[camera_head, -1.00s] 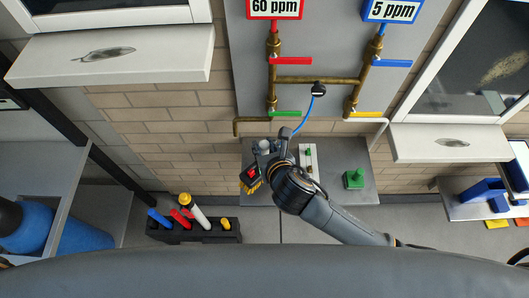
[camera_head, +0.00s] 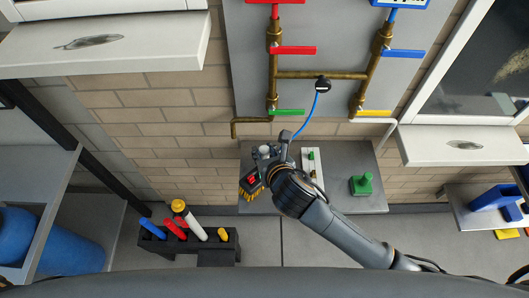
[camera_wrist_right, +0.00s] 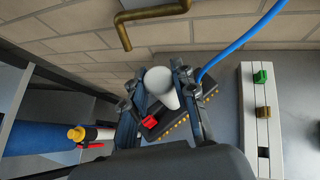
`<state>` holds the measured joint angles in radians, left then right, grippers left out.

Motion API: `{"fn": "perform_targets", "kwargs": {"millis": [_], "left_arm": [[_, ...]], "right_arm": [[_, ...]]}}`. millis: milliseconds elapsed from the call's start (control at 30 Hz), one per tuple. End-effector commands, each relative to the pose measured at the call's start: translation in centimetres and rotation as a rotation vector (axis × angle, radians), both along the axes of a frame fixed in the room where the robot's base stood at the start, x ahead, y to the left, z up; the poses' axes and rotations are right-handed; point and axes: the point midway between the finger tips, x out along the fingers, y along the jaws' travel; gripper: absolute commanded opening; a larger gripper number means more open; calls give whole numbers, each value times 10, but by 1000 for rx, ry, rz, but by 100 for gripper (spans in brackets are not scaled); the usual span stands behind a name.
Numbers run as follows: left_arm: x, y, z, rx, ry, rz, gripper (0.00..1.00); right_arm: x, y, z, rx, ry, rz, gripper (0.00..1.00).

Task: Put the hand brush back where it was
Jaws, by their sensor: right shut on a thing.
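A dark block with a row of yellow points and a red part (camera_wrist_right: 149,124) lies behind the fingers. My left gripper is not in view.
A blue hose (camera_head: 309,118) hangs from the gauge to beside the gripper. A white strip (camera_head: 312,170) with small valves and a green block (camera_head: 361,184) are to the right. A black rack (camera_head: 185,243) with coloured tools stands lower left. Brass pipes (camera_head: 320,75) are above.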

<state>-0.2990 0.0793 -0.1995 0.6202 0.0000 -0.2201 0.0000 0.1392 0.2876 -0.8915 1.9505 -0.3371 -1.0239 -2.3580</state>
Motion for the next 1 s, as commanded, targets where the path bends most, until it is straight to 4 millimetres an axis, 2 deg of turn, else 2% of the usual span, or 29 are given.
{"fn": "perform_targets", "kwargs": {"millis": [100, 133, 233, 533, 667, 767, 1000], "left_arm": [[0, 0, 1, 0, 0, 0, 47], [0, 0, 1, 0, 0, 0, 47], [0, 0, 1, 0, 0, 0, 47], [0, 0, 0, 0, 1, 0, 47], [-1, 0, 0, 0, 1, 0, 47], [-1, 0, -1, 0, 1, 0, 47], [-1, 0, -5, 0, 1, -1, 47]], "right_arm": [[1, 1, 3, 3, -7, 1, 0], [0, 0, 0, 0, 1, 0, 29], [0, 0, 0, 0, 0, 0, 50], [0, 0, 0, 0, -1, 0, 50], [-6, -2, 5, -1, -1, 1, 50], [-19, -6, 13, -1, -1, 2, 50], [-60, -19, 41, 0, -1, 3, 50]]}}
